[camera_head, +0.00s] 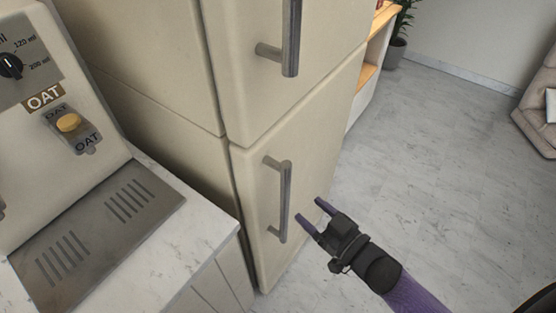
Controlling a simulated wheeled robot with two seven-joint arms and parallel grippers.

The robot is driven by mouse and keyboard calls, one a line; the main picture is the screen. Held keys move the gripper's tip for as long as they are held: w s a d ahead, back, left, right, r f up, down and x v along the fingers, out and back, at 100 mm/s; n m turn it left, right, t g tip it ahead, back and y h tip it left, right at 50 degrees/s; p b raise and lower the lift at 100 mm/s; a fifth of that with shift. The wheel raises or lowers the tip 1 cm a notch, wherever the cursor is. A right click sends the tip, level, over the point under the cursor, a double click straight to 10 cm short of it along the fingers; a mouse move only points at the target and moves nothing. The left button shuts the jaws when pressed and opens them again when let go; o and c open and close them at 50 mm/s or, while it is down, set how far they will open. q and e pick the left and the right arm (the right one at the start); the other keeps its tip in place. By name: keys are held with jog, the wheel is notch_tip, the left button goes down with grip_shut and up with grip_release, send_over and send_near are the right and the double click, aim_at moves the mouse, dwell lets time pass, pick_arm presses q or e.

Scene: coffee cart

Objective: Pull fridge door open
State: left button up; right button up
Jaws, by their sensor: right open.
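The cream fridge stands in the middle of the head view, with an upper door (232,58) and a lower door (262,150), both shut. The upper door has a grey vertical bar handle (291,38). The lower door has a similar handle (285,200). My right gripper (309,211) is open and empty. Its two dark fingers point up and left toward the lower handle, and it appears just right of it. I cannot tell the exact depth gap. My left gripper is not in view.
A coffee machine (40,60) with an oat button and drip grille stands on a marble counter (190,222) at left. A shelf (372,60) and potted plant (399,35) are behind the fridge. A beige sofa (536,112) is at far right. The floor (440,150) between is clear.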

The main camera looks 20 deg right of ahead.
aim_at(289, 192)
jog(key=shift+w+a+r+y+b, duration=0.35)
jog(key=shift+w+a+r, duration=0.2)
jog(key=shift+a+r, duration=0.3)
jog(key=b+x, duration=0.1)
jog(key=x, duration=0.5)
jog(key=shift+w, duration=0.4)
jog(key=shift+w+a, duration=0.15)
jog(key=shift+w, duration=0.1)
jog(key=shift+w+a, duration=0.1)
jog(key=shift+w, duration=0.1)
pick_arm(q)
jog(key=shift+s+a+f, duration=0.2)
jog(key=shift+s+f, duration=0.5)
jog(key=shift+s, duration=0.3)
pick_arm(e)
jog(key=shift+c, duration=0.2)
jog(key=c, duration=0.7)
grip_shut()
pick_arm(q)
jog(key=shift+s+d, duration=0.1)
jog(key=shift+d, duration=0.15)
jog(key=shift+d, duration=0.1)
